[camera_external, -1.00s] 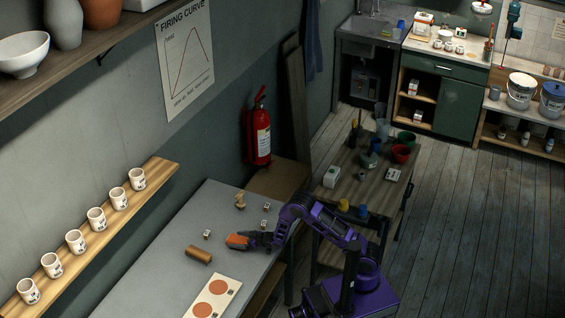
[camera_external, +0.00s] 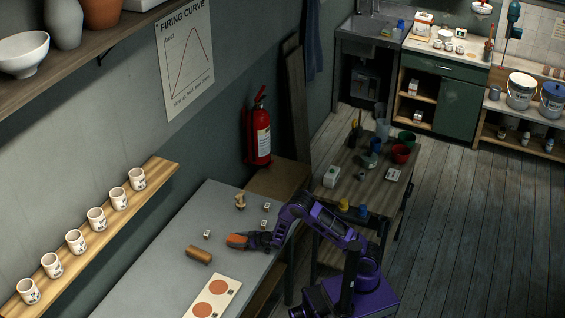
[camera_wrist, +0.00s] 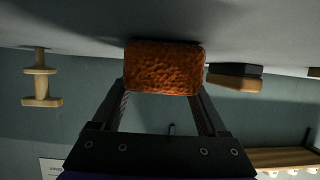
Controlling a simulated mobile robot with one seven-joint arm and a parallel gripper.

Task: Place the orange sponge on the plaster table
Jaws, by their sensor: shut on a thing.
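The orange sponge (camera_external: 237,240) is at the end of my arm, over or on the grey-topped table (camera_external: 222,210). My gripper (camera_external: 248,241) is shut on it. In the wrist view the sponge (camera_wrist: 163,68) sits between the two finger ends of my gripper (camera_wrist: 163,90), and the grey table surface (camera_wrist: 70,22) fills the top of the picture. The sponge's upper edge overlaps this surface there. I cannot tell for sure whether it touches the table.
A board with two orange discs (camera_external: 228,284) lies at the front. The table's left part is clear. A wall shelf (camera_external: 118,222) holds several mugs.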

